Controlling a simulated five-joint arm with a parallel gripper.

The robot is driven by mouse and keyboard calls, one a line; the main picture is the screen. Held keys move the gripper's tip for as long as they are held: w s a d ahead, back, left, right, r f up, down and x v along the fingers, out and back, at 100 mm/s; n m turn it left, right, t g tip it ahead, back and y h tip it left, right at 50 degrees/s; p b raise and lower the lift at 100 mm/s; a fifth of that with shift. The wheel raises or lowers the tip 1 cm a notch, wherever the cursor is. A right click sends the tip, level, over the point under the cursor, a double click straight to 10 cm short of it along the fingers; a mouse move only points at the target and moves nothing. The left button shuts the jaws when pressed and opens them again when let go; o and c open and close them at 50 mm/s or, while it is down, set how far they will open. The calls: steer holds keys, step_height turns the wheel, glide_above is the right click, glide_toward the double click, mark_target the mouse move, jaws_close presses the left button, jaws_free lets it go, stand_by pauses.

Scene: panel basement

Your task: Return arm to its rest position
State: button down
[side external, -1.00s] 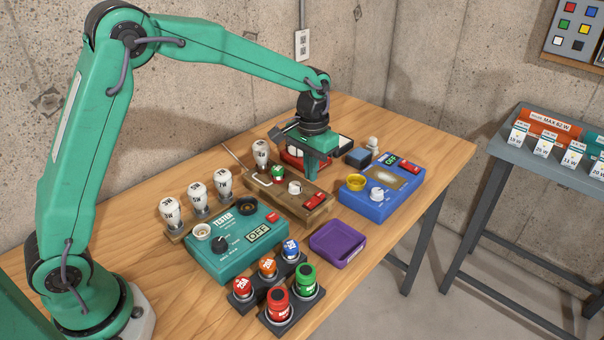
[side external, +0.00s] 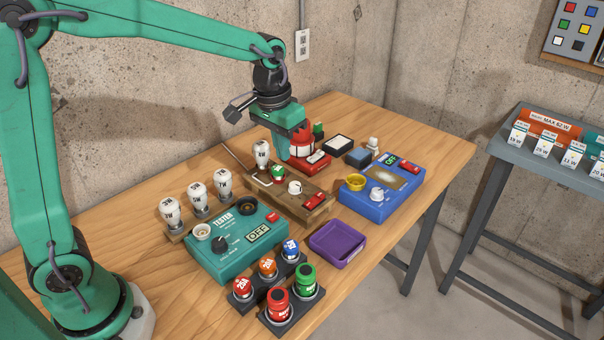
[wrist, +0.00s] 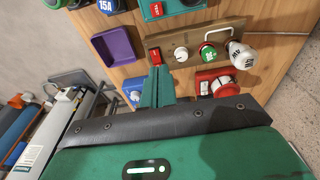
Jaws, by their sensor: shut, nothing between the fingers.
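My gripper (side external: 281,150) hangs over the back of the wooden table (side external: 345,110) in the side view, above and behind the wooden board (side external: 291,203) and close to a red device (side external: 312,162). Its green fingers are together with nothing between them. The wrist view shows the shut fingers (wrist: 158,76) in front of the wooden board (wrist: 209,36), with its red switch, white knob, green-topped piece and bulb. The tips look clear of the board. The gripper partly covers the red device.
A teal tester reading OFF (side external: 237,253), blue meter (side external: 385,195), purple tray (side external: 337,243) and a dark rack with several coloured fuses (side external: 292,313) crowd the table. Bulbs (side external: 197,196) stand at left. A concrete wall (side external: 150,110) rises behind; a grey side table (side external: 552,153) is right.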

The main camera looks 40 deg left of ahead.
steer(key=s+a+r+t, duration=0.2)
steer(key=s, duration=0.8)
steer(key=s+a+r+t, duration=0.2)
steer(key=s, duration=0.8)
steer(key=shift+s+a+r, duration=0.2)
steer(key=shift+r, duration=0.05)
